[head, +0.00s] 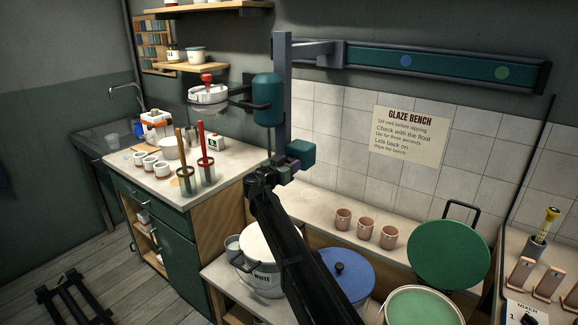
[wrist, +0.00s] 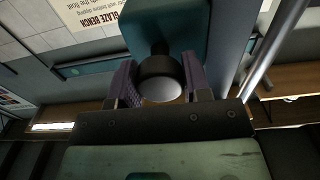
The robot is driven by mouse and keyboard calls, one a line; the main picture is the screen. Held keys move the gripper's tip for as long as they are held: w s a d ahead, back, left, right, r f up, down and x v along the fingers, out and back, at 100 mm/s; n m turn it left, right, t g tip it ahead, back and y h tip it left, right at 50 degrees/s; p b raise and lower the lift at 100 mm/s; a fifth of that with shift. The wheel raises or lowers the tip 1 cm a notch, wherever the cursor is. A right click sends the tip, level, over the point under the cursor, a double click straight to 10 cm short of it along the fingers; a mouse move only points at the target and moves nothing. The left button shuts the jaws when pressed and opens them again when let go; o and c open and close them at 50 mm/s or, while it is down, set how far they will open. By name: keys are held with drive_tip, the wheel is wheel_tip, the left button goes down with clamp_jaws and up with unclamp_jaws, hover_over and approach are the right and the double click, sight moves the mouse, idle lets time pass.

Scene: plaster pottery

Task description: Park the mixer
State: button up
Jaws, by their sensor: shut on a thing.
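The mixer hangs from a dark rail (head: 450,66) on the back wall, at the rail's left end. It has a grey upright column (head: 282,75), a teal motor housing (head: 268,98) and a teal block (head: 301,152) low on the column. My gripper (head: 284,170) is at this block. In the wrist view, its purple fingers (wrist: 160,88) are shut on a black knob (wrist: 158,68) with a pale end, under the teal block (wrist: 165,25). A metal rod (wrist: 275,50) runs beside it. The rail carries a blue dot (head: 406,61) and a green dot (head: 502,73).
A green lid (head: 448,254) leans behind. Three pink cups (head: 343,219) line the ledge. The left counter (head: 165,188) holds cups and tools. The wall along the rail looks clear.

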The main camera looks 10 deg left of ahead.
drive_tip(key=o, duration=1.3)
drive_tip(key=shift+c, duration=0.2)
drive_tip(key=shift+d, duration=0.1)
drive_tip(key=v, duration=1.1)
